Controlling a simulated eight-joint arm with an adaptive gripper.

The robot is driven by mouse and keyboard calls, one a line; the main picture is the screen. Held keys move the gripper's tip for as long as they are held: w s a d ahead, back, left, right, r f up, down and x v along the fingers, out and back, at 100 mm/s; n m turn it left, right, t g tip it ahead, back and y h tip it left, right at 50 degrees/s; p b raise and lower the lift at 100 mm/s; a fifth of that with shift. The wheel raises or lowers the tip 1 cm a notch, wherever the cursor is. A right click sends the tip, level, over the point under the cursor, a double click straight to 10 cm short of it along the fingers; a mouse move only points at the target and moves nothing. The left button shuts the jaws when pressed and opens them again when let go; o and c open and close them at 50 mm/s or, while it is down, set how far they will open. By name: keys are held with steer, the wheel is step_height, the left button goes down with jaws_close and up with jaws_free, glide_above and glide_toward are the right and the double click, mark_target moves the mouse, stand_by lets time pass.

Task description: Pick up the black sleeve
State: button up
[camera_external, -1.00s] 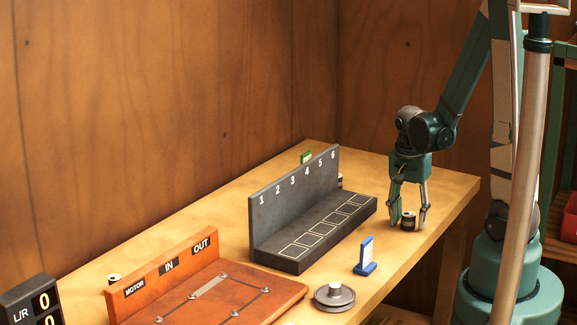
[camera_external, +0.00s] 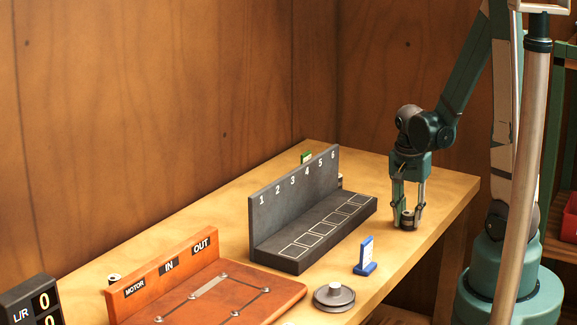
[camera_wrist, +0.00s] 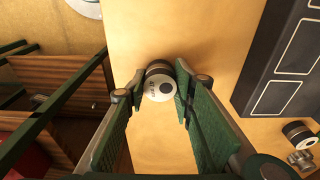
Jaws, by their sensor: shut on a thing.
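The black sleeve (camera_wrist: 160,82) is a short black cylinder with a pale, marked end face. In the wrist view it sits between the two green finger pads of my gripper (camera_wrist: 156,92), which is shut on it. In the external view my gripper (camera_external: 408,217) points straight down at the right part of the table, and the sleeve (camera_external: 407,222) shows low between the fingers, largely hidden by them. It looks to be at table height; I cannot tell whether it touches the table.
A dark rack (camera_external: 300,262) numbered 1 to 6 stands left of my gripper. A blue stand (camera_external: 365,262), a grey pulley-like disc (camera_external: 334,299) and an orange board (camera_external: 260,290) are nearer the front. Another black-and-white cylinder (camera_wrist: 297,131) lies beyond the rack. The table's right edge is close.

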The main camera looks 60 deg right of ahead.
steer(key=shift+r+p, duration=1.05)
steer(key=shift+r, duration=3.85)
steer(key=shift+r, duration=0.1)
step_height(320, 180, up, 11)
glide_above(402, 210)
steer(key=w+a+r+n+p, duration=0.1)
steer(key=w+a+n, duration=0.2)
steer(key=w+a, duration=0.5)
steer(key=w+a+r+n, duration=0.2)
steer(key=w+a, duration=0.1)
steer(key=w, duration=0.8)
steer(key=w+a+r+n+p, duration=0.1)
steer(key=w+a+n, duration=0.2)
steer(key=w+a, duration=0.5)
steer(key=w+a+f+n+p, duration=0.1)
steer(key=w+a+n, duration=0.35)
steer(key=a, duration=0.95)
steer(key=w+a+f+n+t+y, duration=0.1)
steer(key=w+a+f, duration=0.1)
steer(key=w+a, duration=0.85)
steer(key=w+a+f+n+p, duration=0.1)
steer(key=w+a+n, duration=0.25)
steer(key=a, duration=1.35)
step_height(402, 210, down, 11)
steer(key=shift+w+m, duration=0.3)
